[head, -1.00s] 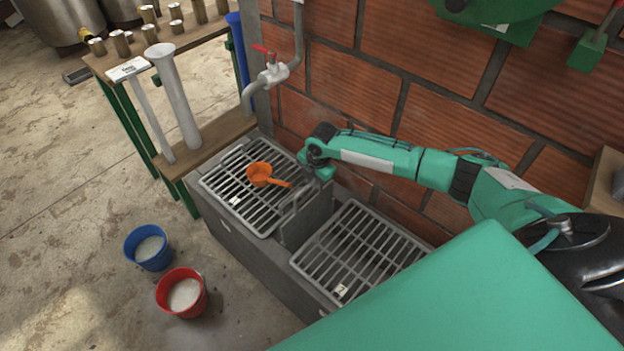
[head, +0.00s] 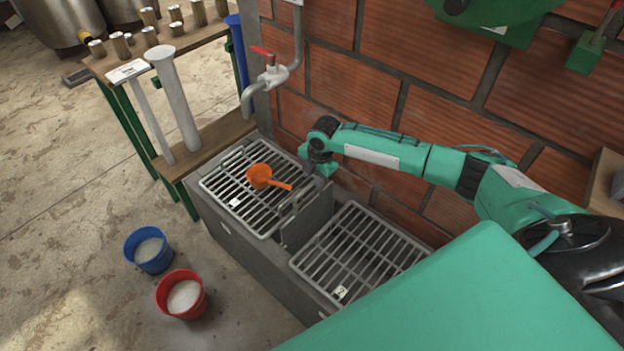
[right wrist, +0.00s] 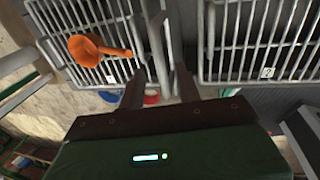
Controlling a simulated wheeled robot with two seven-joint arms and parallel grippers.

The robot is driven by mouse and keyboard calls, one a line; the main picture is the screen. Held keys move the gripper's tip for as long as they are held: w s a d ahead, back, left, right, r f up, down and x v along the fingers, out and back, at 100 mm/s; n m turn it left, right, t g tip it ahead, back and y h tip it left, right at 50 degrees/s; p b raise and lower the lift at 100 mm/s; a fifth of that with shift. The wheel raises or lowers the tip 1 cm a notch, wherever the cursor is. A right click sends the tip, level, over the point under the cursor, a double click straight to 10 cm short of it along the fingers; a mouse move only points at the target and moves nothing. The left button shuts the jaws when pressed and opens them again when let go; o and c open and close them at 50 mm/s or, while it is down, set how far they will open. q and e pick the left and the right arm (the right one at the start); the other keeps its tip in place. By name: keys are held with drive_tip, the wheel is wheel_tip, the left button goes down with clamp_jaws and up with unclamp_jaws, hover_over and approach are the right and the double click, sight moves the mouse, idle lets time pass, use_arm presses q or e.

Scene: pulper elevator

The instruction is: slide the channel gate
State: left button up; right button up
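The channel gate (head: 308,218) is a grey upright plate between the two grates of the trough, with a bar handle (head: 293,202) along its top. My right gripper (head: 312,177) is at the wall-side end of this handle, pointing down. In the right wrist view its two fingers (right wrist: 160,80) stand apart, and the handle (right wrist: 157,45) shows just beyond the gap between them. I cannot tell whether a finger touches it. My left gripper is not in view.
An orange scoop (head: 260,177) lies on the left grate (head: 222,186). The right grate (head: 347,270) is bare apart from a small tag. A brick wall (head: 440,110) stands close behind my arm. A tap pipe (head: 272,76) hangs at the left. Blue (head: 150,262) and red (head: 170,303) buckets stand on the floor.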

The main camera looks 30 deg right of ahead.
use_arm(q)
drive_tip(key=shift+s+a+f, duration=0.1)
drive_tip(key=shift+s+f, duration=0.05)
use_arm(e)
wheel_tip(320, 180, up, 11)
drive_tip(key=s, duration=0.2)
drive_tip(key=shift+d, duration=0.35)
drive_tip(key=shift+f, duration=0.15)
